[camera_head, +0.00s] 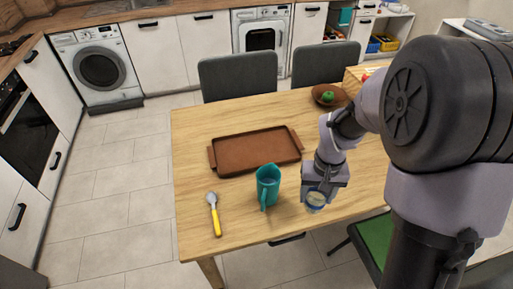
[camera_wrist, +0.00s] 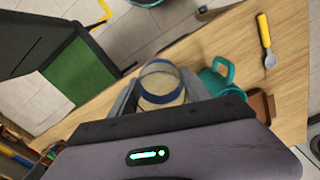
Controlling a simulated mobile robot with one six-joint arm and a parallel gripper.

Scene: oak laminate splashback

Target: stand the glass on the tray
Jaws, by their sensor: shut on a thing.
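The glass (camera_head: 315,200) is clear with a blue rim band. It also shows in the wrist view (camera_wrist: 161,84), between the two fingers. My gripper (camera_head: 318,194) is shut on the glass near the front edge of the wooden table. I cannot tell whether the glass touches the tabletop. The brown tray (camera_head: 255,151) lies empty on the table, to the left of and behind my gripper. In the wrist view only a corner of the tray (camera_wrist: 264,104) shows, behind the teal jug.
A teal jug (camera_head: 267,186) stands between the tray and my gripper, near the tray's front edge. A spoon with a yellow handle (camera_head: 214,214) lies at the left. A brown bowl (camera_head: 329,95) holding a green fruit stands at the back right. Two grey chairs (camera_head: 238,77) line the far side.

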